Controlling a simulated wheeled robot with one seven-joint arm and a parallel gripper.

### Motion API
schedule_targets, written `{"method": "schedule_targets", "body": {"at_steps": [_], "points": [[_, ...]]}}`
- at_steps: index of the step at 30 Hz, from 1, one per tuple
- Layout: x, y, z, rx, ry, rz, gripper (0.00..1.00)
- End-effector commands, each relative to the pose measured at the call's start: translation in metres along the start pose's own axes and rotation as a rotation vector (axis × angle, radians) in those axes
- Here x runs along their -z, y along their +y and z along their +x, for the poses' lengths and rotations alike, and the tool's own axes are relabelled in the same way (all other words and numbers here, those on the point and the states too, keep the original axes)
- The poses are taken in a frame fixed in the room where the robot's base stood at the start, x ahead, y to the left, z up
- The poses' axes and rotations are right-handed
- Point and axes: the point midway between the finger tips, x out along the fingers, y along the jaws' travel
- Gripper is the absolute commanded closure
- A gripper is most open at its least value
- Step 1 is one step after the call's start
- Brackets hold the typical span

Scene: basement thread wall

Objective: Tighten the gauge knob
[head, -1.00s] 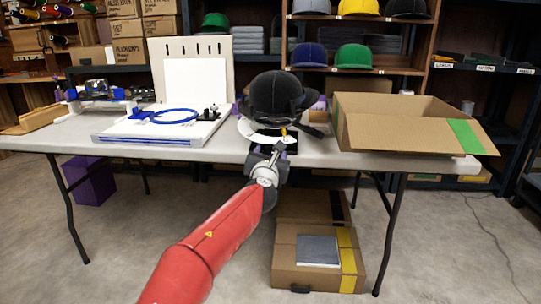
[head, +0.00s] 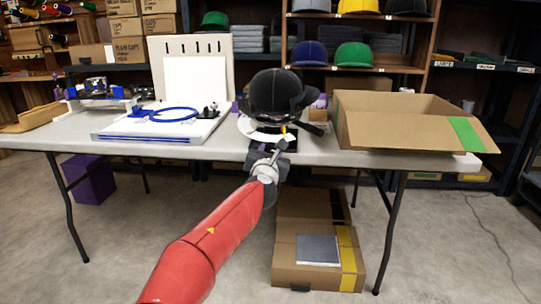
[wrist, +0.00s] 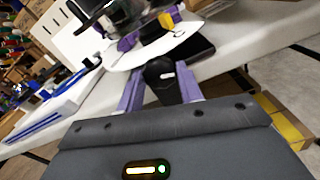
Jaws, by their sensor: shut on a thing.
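A black knob (wrist: 162,76) with a small pale mark sits between the purple fingers of my gripper (wrist: 160,90) in the wrist view. The fingers are shut on it, and I take it to be the gauge knob. In the head view my gripper (head: 272,152) is at the table's front edge, just below a black cap (head: 276,92) on its stand. A white curved plate (head: 246,127) lies around the stand under the cap. The knob is mostly hidden by my gripper in the head view.
An open cardboard box (head: 390,128) stands right of the cap. A white board with a blue hoop (head: 173,114) lies to the left. Cardboard boxes (head: 305,265) are stacked on the floor below the table (head: 215,150).

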Motion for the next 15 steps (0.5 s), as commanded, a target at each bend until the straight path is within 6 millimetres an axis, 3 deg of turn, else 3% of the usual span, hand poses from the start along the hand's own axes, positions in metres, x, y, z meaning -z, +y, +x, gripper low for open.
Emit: {"method": "schedule_targets", "body": {"at_steps": [15], "points": [[0.0030, -0.0007, 0.0000, -0.003, -0.001, 0.427, 0.86]]}}
